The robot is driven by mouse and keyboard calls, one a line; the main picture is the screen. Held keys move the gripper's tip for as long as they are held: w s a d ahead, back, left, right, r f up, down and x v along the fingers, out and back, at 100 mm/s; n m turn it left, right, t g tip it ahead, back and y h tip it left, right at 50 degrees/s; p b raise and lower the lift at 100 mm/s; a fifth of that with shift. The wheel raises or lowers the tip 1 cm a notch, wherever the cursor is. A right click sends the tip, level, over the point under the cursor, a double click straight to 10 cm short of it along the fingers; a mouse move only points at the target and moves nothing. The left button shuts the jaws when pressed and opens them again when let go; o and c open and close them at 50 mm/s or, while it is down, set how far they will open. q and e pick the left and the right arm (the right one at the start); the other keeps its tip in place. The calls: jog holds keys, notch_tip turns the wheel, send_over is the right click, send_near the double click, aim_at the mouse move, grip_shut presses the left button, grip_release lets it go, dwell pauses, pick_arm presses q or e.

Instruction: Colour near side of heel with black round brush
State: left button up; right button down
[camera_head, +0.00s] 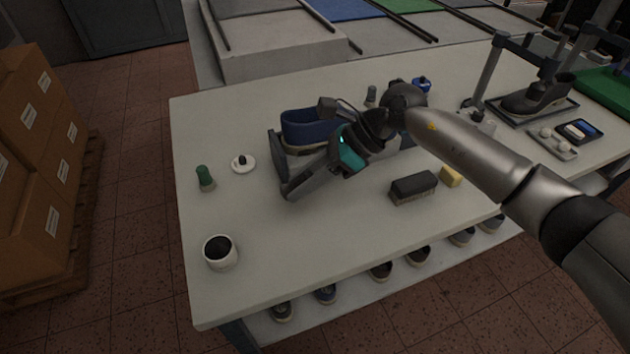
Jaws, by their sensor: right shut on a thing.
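A blue shoe (305,127) with a light sole lies on the white table, left of centre. My right gripper (279,168) is low over the table in front of the shoe. Its fingers overlap the near left part of the shoe, and I cannot tell whether they touch it. It is shut on a small dark thing, apparently the black round brush, mostly hidden among the dark fingers. The heel is partly hidden by the gripper. A white pot with black inside (221,253) stands at the table's front left. My left gripper is not in view.
A green-capped bottle (204,178) and a white disc with a black knob (243,163) stand left of the gripper. A dark block brush (413,187) and a yellow block (451,176) lie right. A dark shoe (538,96) stands on a tray behind. The front-middle table is clear.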

jog(key=w+f+m+t, duration=0.1)
jog(key=m+t, duration=0.2)
jog(key=w+d+f+m+t+y, duration=0.1)
jog(key=m+t, duration=0.2)
jog(key=w+f+m+t, duration=0.1)
jog(key=m+t, duration=0.1)
jog(key=t, duration=0.1)
jog(key=shift+w+d+f+m+t, duration=0.15)
jog(key=shift+d+f+m+t, duration=0.15)
jog(key=shift+f+m, duration=0.1)
jog(key=shift+w+d+f+m+t, duration=0.25)
jog(key=shift+d+f+m+t, duration=0.15)
jog(key=shift+m+t, duration=0.25)
jog(key=shift+t, duration=0.25)
jog(key=w+b, duration=0.2)
jog(key=w, duration=0.1)
jog(key=w+b, duration=0.1)
jog(key=shift+w+a+f, duration=0.15)
jog(key=shift+w+a, duration=0.05)
jog(key=shift+a, duration=0.15)
jog(key=shift+w+a+b, duration=0.2)
jog(key=shift+w+b, duration=0.5)
jog(key=shift+b, duration=0.05)
jog(key=shift+r, duration=0.2)
jog(key=shift+w+b, duration=0.4)
jog(key=shift+w, duration=0.2)
